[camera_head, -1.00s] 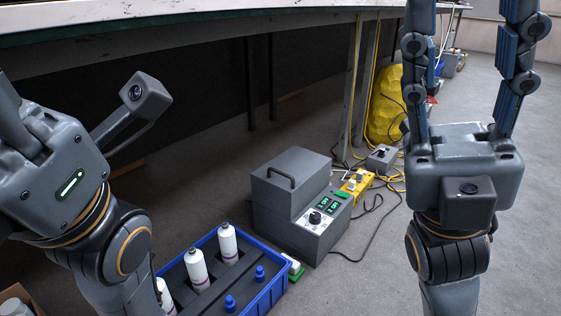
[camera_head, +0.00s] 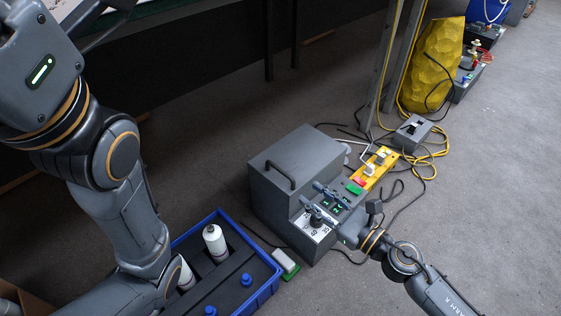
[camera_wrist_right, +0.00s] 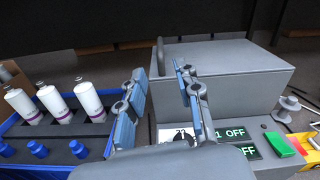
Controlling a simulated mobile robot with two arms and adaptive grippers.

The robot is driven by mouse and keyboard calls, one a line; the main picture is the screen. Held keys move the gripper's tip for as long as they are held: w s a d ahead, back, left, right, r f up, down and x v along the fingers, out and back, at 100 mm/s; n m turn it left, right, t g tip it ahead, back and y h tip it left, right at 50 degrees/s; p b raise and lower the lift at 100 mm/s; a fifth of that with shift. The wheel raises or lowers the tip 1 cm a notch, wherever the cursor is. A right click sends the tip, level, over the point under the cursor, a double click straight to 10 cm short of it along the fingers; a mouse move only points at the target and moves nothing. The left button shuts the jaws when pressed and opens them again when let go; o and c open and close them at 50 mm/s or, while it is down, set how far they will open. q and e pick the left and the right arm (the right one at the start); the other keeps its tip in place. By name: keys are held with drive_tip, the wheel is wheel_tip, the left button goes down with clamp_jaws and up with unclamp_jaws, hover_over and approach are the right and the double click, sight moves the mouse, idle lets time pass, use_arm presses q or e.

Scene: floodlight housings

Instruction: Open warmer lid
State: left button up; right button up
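The warmer is a dark grey box (camera_head: 268,205) on the floor. Its lid (camera_head: 305,155) is shut, with a dark bar handle (camera_head: 280,175); the lid (camera_wrist_right: 235,75) also shows in the right wrist view. A lower front part carries a knob and green displays. My right gripper (camera_head: 318,200) is open and empty over this control part, in front of the lid and apart from the handle. In the right wrist view its blue-padded fingers (camera_wrist_right: 158,95) are spread, with the handle beyond them.
A blue crate (camera_head: 264,290) with white bottles and blue-capped items stands left of the warmer. A yellow power strip (camera_head: 377,170), a grey switch box (camera_head: 412,132) and loose cables lie to its right. A yellow sack (camera_head: 432,65) stands behind. Floor at right is clear.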

sight(271, 164)
drive_tip(key=p+x, duration=0.1)
drive_tip(key=x, duration=1)
drive_tip(key=shift+w+a, duration=0.15)
drive_tip(key=shift+w, duration=0.05)
drive_tip(key=shift+c, duration=0.4)
clamp_jaws()
